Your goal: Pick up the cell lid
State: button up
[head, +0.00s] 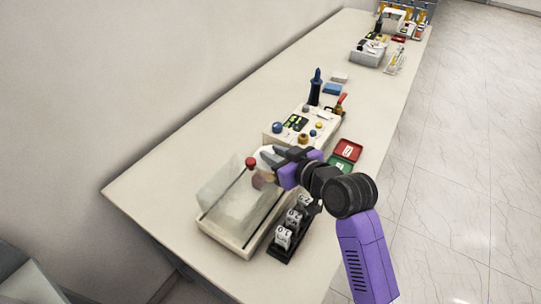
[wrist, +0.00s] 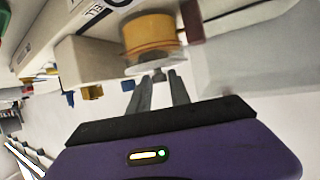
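No part is labelled as the cell lid. A clear-walled box (head: 235,212) sits in a pale tray (head: 222,237) at the near end of the bench, with a clear panel tilted up at its left. A red knob (head: 251,162) stands at its far end. My gripper (head: 264,156) is beside that knob, over the far right corner of the box. In the wrist view, my fingertips (wrist: 160,78) are a little apart. A small grey knob under a clear disc (wrist: 155,64) and an amber ring (wrist: 150,36) lies just beyond them; contact is unclear.
A control unit (head: 303,125) with several knobs stands behind my gripper, with a dark blue bottle (head: 315,88) beyond. A red and green case (head: 346,152) lies to the right. A black rack (head: 289,236) with small white blocks borders the tray. The bench's left side is clear.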

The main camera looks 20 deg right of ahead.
grip_shut()
jog(key=shift+r, duration=0.1)
